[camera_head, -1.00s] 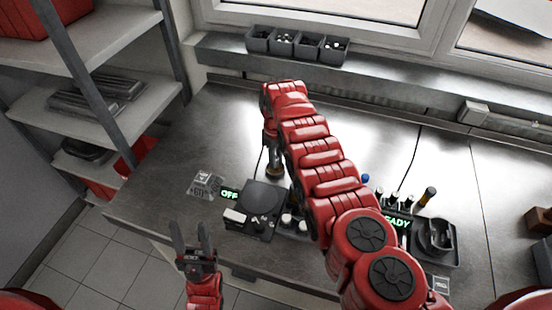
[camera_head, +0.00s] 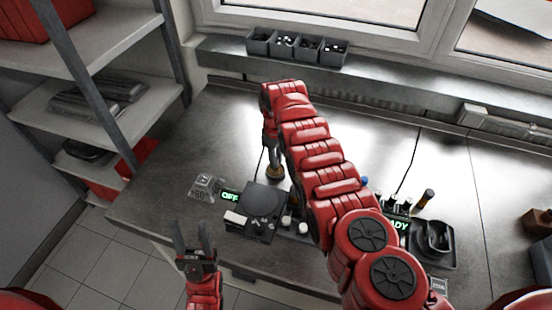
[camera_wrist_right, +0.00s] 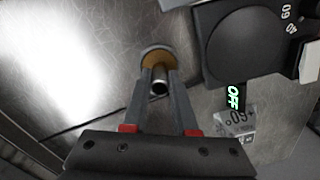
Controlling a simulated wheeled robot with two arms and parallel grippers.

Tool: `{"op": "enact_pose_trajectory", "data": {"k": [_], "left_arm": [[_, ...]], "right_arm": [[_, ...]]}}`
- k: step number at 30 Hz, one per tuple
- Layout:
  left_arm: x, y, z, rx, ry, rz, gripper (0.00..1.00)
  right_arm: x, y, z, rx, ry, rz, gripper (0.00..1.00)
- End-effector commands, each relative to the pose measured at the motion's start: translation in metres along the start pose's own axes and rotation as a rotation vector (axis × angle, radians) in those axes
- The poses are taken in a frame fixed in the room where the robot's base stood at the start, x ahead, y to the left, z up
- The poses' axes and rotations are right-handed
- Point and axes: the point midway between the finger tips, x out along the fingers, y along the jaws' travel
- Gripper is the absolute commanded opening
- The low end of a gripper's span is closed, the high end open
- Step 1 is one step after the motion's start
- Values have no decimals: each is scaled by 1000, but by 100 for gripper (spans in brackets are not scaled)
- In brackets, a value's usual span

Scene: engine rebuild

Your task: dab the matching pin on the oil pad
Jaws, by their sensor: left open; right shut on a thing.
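My right gripper (camera_wrist_right: 158,92) is shut on a small hollow metal pin (camera_wrist_right: 160,80), which sits between the fingertips. Just beyond the pin is the oil pad (camera_wrist_right: 157,55), an amber disc in a pale round rim on the bench. The pin overlaps the pad in the wrist view, and I cannot tell whether they touch. In the head view the pad (camera_head: 275,173) shows right under my right gripper (camera_head: 271,150), and the pin is hard to make out there. My left gripper (camera_head: 194,240) is open and empty, in front of the bench's front edge.
A dark round-topped unit (camera_head: 263,201) with a green OFF display (camera_head: 230,196) stands beside the pad. A black holder (camera_head: 434,238) is at the right. Small bins (camera_head: 297,46) stand on the sill. The back-left bench is clear.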

Motion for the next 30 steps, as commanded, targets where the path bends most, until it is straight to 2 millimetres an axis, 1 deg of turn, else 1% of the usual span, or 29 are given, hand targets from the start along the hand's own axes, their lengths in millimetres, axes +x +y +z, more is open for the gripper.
{"op": "enact_pose_trajectory", "data": {"k": [1, 2, 10, 16, 19, 30], "left_arm": [[9, 0, -2, 0, 0, 0, 50], [11, 0, -2, 0, 0, 0, 50], [26, -1, -4, 0, 0, 0, 50], [30, -2, -5, 0, 0, 0, 50], [31, -2, -5, 0, 0, 0, 50], [30, -2, -5, 0, 0, 0, 50]], "right_arm": [[-10, 1, 0, 0, 2, 1, 0], [-13, 1, 0, 1, 2, 2, 0], [-35, 1, 1, 2, 0, 1, 0], [-52, 2, 0, 2, 4, 3, 0], [-55, 1, 0, 2, 3, 3, 0], [-55, 1, 0, 1, 2, 2, 0]]}}
